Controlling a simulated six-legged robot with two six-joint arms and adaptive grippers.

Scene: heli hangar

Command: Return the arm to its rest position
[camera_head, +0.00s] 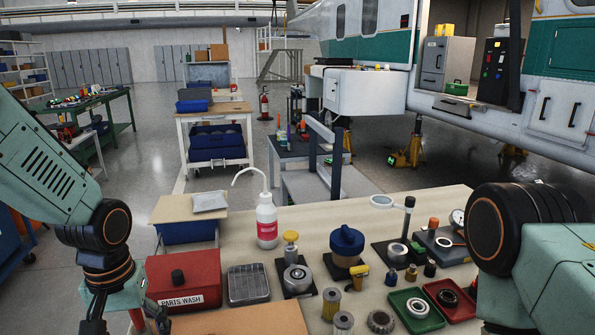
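My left arm comes in from the left, and its wrist points down at the bottom left. My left gripper (126,326) is beside the left side of the red PARTS WASH box (184,280). Its dark fingers are spread apart, with no object seen between them; the tips are cut off by the bottom edge. My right arm shows at the right as a large dark joint and a green link running out at the lower right. My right gripper is out of view.
The workbench (290,222) holds a wash bottle (267,220), a metal tray (248,284), a blue-capped part (347,245), a magnifier stand (403,225), green (416,325) and red (470,309) trays. A blue bin (188,232) stands by the left edge. A helicopter (380,50) stands behind.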

